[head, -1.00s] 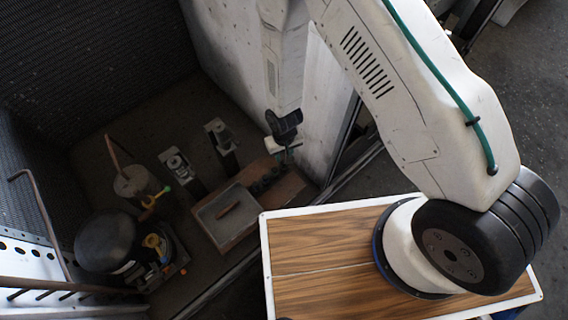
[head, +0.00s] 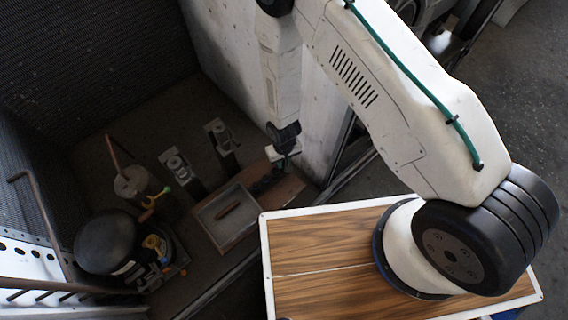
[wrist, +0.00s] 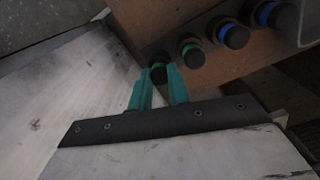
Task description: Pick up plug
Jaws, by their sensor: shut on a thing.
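My gripper (wrist: 159,84) shows in the wrist view with two teal fingers, shut on a black plug (wrist: 158,71) at the near end of a row. The plug's top sits between the fingertips, and its lower part is hard to see in shadow. I cannot tell whether it is clear of the board. A second dark plug with a green ring (wrist: 192,54) is just right of it. In the head view my gripper (head: 286,158) is over the far end of the brown board, and its fingers are small and dark.
Two plugs with blue rings (wrist: 234,36) continue the row to the upper right. The brown board (head: 291,188) carries a grey tray (head: 204,211) holding a brown bar. A pale wall (head: 228,70) stands close behind my arm. Clamp-like blocks (head: 176,165) stand left of the board.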

